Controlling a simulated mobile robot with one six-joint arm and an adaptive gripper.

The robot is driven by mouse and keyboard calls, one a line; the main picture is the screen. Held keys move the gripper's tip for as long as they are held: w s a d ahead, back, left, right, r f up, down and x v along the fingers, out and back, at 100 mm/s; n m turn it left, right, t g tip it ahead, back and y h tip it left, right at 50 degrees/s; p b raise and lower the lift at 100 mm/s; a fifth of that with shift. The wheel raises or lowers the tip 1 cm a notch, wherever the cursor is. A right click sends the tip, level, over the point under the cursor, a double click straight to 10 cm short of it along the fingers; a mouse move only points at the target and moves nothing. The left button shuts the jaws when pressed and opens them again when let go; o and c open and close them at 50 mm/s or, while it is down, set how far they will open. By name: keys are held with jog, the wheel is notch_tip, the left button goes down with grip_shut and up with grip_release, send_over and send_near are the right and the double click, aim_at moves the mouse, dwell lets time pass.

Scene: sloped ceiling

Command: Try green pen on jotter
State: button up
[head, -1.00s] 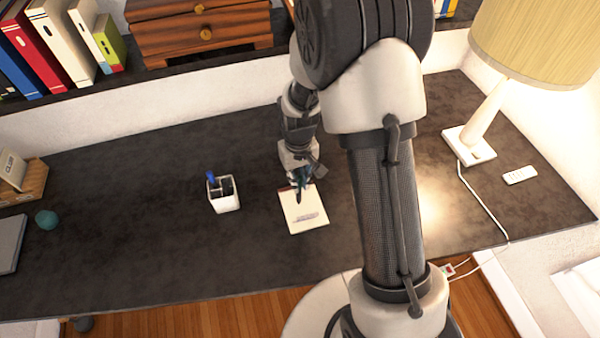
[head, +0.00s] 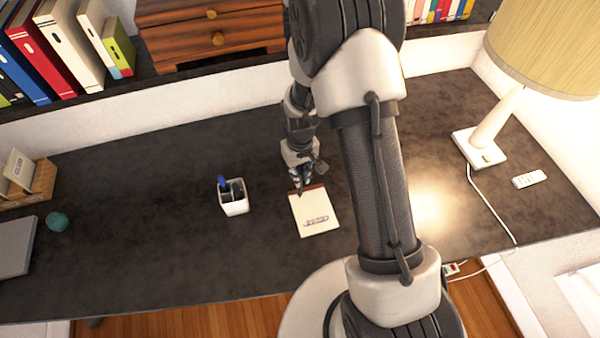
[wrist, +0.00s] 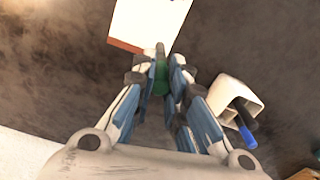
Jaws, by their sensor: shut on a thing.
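The jotter (head: 312,205) is a small cream pad with a dark red top band, lying on the dark desk. Dark scribble lines show on its lower part. It also shows at the top of the wrist view (wrist: 140,18). My gripper (head: 299,184) is over the jotter's top edge. In the wrist view my gripper (wrist: 163,75) is shut on the green pen (wrist: 160,77), whose green part shows between the fingers and whose dark end points towards the jotter's banded edge. Whether the pen touches the paper I cannot tell.
A white pen holder (head: 234,205) with a blue pen (head: 222,183) and dark items stands left of the jotter. A lamp (head: 490,130) and a remote (head: 529,179) are at the right. A teal ball (head: 57,222) lies far left. The desk between is clear.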

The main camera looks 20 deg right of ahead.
jog(key=shift+f+b, duration=1.6)
jog(key=shift+f, duration=0.5)
jog(key=shift+d, duration=0.1)
jog(key=d, duration=0.5)
jog(key=shift+d+b, duration=0.3)
jog(key=shift+d, duration=0.1)
